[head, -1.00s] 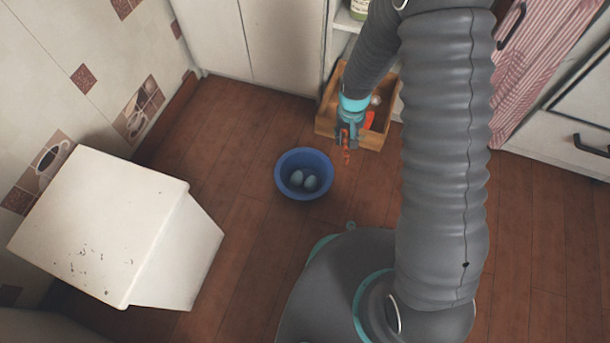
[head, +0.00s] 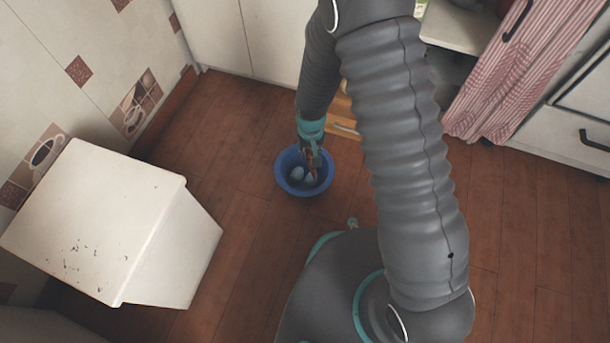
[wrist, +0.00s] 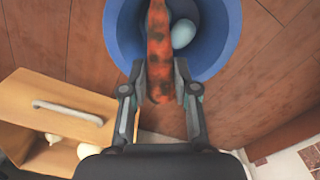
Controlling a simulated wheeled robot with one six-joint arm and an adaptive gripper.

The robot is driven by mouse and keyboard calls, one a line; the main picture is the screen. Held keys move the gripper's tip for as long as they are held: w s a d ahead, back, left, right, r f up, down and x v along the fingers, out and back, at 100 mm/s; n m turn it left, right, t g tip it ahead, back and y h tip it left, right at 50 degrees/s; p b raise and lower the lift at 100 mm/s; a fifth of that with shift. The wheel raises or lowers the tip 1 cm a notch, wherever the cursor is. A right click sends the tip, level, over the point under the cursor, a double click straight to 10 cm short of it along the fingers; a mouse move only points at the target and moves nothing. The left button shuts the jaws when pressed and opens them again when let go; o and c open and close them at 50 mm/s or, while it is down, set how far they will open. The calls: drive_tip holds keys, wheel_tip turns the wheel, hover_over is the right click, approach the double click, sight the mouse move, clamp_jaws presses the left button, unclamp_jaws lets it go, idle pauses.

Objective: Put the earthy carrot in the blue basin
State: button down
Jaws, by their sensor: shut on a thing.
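The earthy carrot, orange with dark dirt patches, is held between the fingers of my gripper (wrist: 160,80). The carrot (wrist: 158,40) shows in the wrist view, its far part over the blue basin and its near end past the rim. The blue basin (head: 283,180) stands on the floor and also shows in the wrist view (wrist: 228,45). Pale blue egg-like things (wrist: 183,33) lie in it. In the head view my gripper (head: 311,160) is over the basin's back right part and hides part of it. I cannot tell whether the carrot touches the basin.
A wooden box (wrist: 50,110) with a pale handle holds whitish round things (wrist: 88,150) and stands near the basin; my arm mostly hides it in the head view. A white bin-like block (head: 100,220) stands left. Floor (head: 215,130) between it and the basin is clear.

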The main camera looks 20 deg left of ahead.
drive_tip(key=shift+f, duration=0.75)
drive_tip(key=c, duration=0.8)
unclamp_jaws()
drive_tip(key=shift+r, duration=0.1)
wheel_tip(320, 180, up, 12)
